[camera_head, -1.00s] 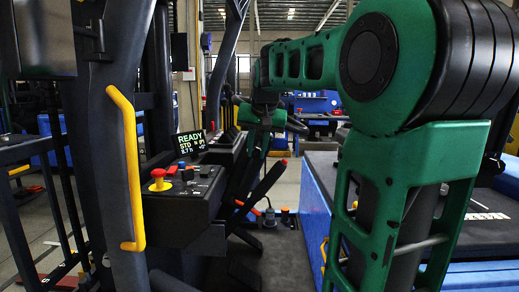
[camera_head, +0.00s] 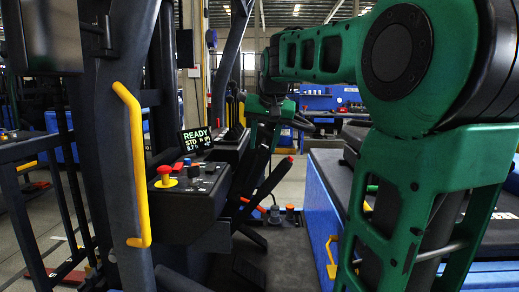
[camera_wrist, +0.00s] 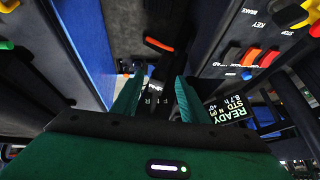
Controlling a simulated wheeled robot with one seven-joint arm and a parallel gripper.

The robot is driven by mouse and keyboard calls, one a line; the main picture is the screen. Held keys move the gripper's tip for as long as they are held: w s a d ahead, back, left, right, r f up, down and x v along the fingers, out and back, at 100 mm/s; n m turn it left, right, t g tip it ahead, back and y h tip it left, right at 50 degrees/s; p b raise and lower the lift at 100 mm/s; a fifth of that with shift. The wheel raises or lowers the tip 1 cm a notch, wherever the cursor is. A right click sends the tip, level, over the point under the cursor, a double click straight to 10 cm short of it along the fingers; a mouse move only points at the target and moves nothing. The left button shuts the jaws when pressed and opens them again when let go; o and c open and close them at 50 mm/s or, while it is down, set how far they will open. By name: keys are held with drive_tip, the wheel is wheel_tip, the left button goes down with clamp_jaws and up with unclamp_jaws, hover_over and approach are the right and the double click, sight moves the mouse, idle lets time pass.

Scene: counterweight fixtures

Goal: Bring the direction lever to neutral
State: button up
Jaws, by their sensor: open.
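My gripper (camera_wrist: 153,100) is open, its two green fingers apart with nothing held between them. Faint letters that look like F, N and R (camera_wrist: 150,99) show on a dark surface between the fingers in the wrist view. I cannot make out the direction lever for certain. A dark bar with an orange-red end (camera_wrist: 158,45) lies beyond the fingertips; I cannot tell whether it is the lever. The lit display (camera_head: 196,140) reads READY and STD, with what looks like an N; it also shows beside the right finger in the wrist view (camera_wrist: 229,115).
The console (camera_head: 205,190) carries a red emergency button on a yellow base (camera_head: 165,177) and several small switches. A yellow grab handle (camera_head: 137,165) on a dark post stands left of it. A blue-sided bench (camera_head: 330,205) stands to the right. Dark floor lies between.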

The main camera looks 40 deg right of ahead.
drive_tip(key=v, duration=0.8)
drive_tip(key=shift+r, duration=0.3)
drive_tip(key=shift+s+a, duration=0.1)
drive_tip(key=shift+s, duration=0.05)
